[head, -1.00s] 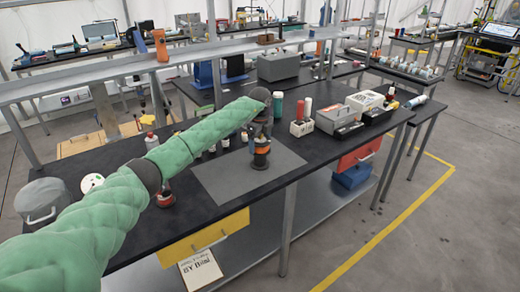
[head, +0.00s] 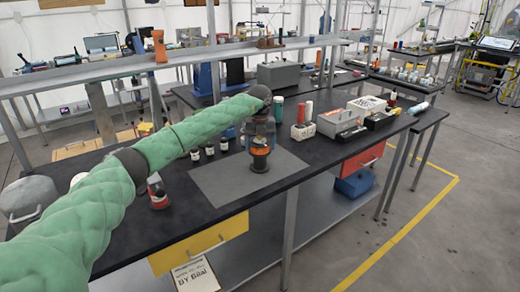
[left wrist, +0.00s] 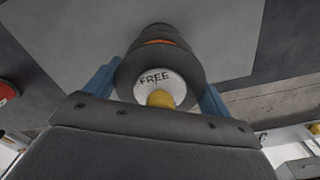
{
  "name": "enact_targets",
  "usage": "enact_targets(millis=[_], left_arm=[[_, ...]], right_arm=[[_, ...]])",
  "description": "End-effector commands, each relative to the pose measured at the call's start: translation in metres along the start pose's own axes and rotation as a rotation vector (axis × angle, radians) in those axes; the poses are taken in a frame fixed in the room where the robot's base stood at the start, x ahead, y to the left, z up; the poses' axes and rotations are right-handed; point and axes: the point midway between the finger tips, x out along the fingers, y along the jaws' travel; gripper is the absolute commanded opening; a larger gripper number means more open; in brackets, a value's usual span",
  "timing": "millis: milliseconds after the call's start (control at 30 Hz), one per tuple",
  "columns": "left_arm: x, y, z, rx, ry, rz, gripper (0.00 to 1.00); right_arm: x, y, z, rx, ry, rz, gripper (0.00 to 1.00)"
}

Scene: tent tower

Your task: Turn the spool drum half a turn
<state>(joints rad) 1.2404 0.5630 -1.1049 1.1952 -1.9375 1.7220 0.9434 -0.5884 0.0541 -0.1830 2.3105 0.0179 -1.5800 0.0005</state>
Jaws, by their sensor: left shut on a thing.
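The spool drum (head: 260,161) is a dark cylinder with an orange band, upright on a grey mat (head: 216,185) on the black workbench. In the left wrist view the drum (left wrist: 154,55) shows its white end face, marked "FREE", with a yellow knob (left wrist: 161,98) at the middle. My left gripper (head: 260,143) reaches down onto the drum from above. Its blue fingers lie on both sides of the drum in the left wrist view (left wrist: 157,88), shut on it. The finger contact is partly hidden by the drum and gripper body. My right gripper is in neither view.
Several small bottles (head: 210,150) stand behind the mat, and a red-labelled bottle (head: 157,192) stands left of it. A green cylinder (head: 277,110), a block with red and white cylinders (head: 302,131) and a grey box (head: 337,122) stand behind right. The mat's right part is clear.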

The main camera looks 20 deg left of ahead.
Motion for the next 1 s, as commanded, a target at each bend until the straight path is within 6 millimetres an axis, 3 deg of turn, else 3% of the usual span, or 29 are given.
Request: enact_targets(millis=[367,767,1000], left_arm=[[0.001,0.000,0.000,0.173,-0.001,0.000,0.60],[0.001,0.000,0.000,0.372,-0.001,0.000,0.60],[0.001,0.000,0.000,0.577,-0.002,0.000,0.60]], right_arm=[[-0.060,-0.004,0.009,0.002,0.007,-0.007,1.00],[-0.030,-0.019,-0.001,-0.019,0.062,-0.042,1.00],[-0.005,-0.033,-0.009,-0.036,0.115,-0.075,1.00]])
